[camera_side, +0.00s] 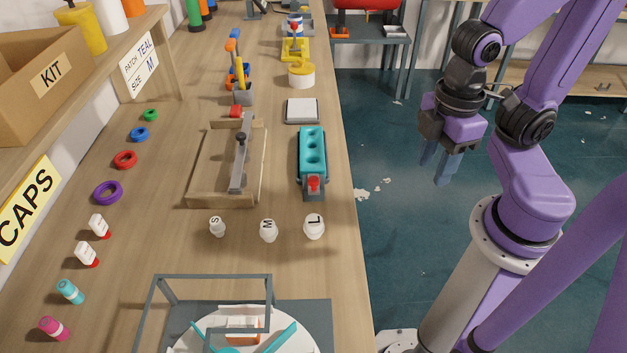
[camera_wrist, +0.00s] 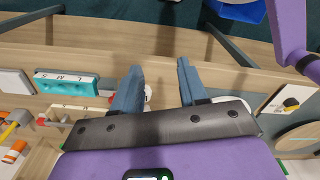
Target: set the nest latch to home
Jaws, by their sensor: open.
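A teal block (camera_side: 311,150) with round holes in its top sits near the bench's right edge. A red knob (camera_side: 313,184) is at its near end; this may be the nest latch, but I cannot tell its setting. In the wrist view the teal block (camera_wrist: 66,84) carries the letters S, M and L. My gripper (camera_side: 438,162) is open and empty, off the bench's right side above the floor, well apart from the block. In the wrist view its two blue-grey fingers (camera_wrist: 160,72) are spread, partly covering the bench.
A wooden frame (camera_side: 200,160) with a grey bar and black knob lies left of the block. White caps marked S (camera_side: 217,227), M (camera_side: 268,231) and L (camera_side: 314,226) stand nearer. A grey wire frame (camera_side: 213,277) stands at the near end.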

